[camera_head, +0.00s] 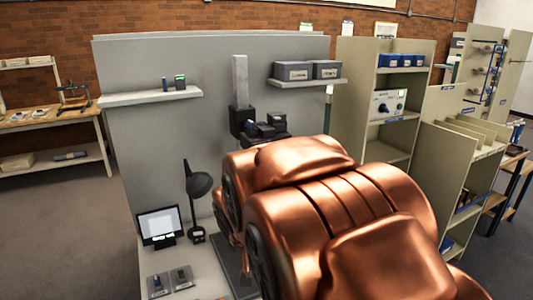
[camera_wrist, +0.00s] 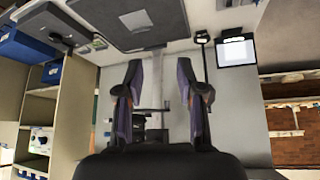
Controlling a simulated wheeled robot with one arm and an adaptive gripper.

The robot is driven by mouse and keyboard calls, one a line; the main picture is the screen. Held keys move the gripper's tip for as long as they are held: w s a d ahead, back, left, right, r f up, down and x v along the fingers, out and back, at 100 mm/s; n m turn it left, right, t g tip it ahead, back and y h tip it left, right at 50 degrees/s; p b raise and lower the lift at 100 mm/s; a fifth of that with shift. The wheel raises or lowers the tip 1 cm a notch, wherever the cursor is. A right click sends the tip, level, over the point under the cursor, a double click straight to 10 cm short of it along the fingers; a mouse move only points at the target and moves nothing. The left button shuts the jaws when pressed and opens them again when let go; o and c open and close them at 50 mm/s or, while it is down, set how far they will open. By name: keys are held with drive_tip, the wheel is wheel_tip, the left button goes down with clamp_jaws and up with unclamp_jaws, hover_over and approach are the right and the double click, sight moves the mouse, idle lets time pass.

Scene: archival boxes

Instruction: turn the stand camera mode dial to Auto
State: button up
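The stand camera (camera_head: 268,125) is a dark block on a grey upright column (camera_head: 240,80) against the grey panel. Its mode dial cannot be made out in either view. My gripper (camera_wrist: 158,90) is open in the wrist view, its two dark fingers well apart with nothing held. Dark and grey parts of the stand (camera_wrist: 153,118) show between and beyond the fingers, apparently not touched. In the head view my copper arm covers the lower right of the stand and hides my gripper. The stand's dark base (camera_head: 236,268) is partly visible.
A small screen (camera_head: 159,226) and a black desk lamp (camera_head: 198,185) stand left of the column. Two small devices (camera_head: 170,281) lie in front. A tan cabinet (camera_head: 358,62) stands right.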

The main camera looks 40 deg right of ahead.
drive_tip(key=w+d+r+m+t+h+p, duration=0.1)
drive_tip(key=w+d+r+m+t, duration=0.35)
drive_tip(key=d, duration=0.65)
drive_tip(key=w+d+r+m+t+h+p, duration=0.1)
drive_tip(key=w+d+r+m+t, duration=0.1)
drive_tip(key=w+d+r+t, duration=0.65)
drive_tip(key=w+d+f+g+p, duration=0.1)
drive_tip(key=w+d+p, duration=0.1)
drive_tip(key=d, duration=0.3)
drive_tip(key=shift+w+f, duration=0.25)
drive_tip(key=shift+w, duration=0.55)
drive_tip(key=shift+d, duration=0.1)
clamp_jaws()
